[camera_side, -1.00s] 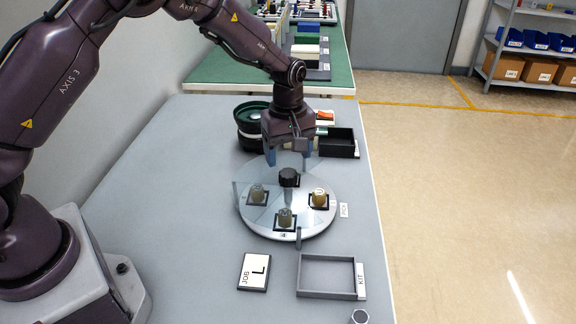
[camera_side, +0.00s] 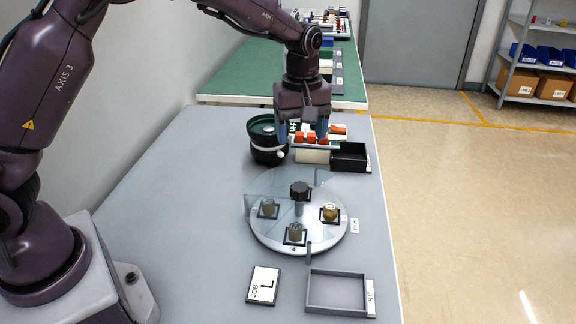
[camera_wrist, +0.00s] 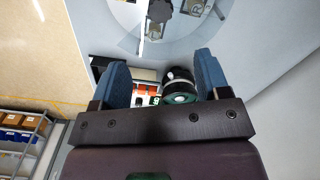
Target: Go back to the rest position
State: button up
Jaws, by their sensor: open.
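My gripper (camera_side: 304,138) hangs above the back of the grey table, behind the round turntable (camera_side: 262,236). Its two blue fingers are apart with nothing between them, and they also show in the wrist view (camera_wrist: 160,75). The turntable has a black knob (camera_side: 300,190) at its centre and a clear cover. Several small parts sit on its dark square pads, among them a tan one (camera_side: 330,211) at the right and a greyish one (camera_side: 295,232) at the front.
A black bowl feeder (camera_side: 266,148) stands left of my gripper, with orange pieces (camera_side: 337,129) and a black bin (camera_side: 350,152) to the right. A job card (camera_side: 256,284) and an empty kit frame (camera_side: 308,292) lie in front. The table's left side is clear.

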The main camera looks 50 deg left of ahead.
jog(key=s+r+m+t, duration=0.2)
jog(key=s+r+m, duration=0.2)
jog(key=s, duration=0.5)
jog(key=s+r+m+t, duration=0.1)
jog(key=s+r+m, duration=0.4)
jog(key=s, duration=0.4)
jog(key=s+a+r+m+t, duration=0.1)
jog(key=s+r+m, duration=0.3)
jog(key=s, duration=0.4)
jog(key=shift+s+r+t, duration=0.2)
jog(key=shift+s+t, duration=0.2)
jog(key=shift+t, duration=0.4)
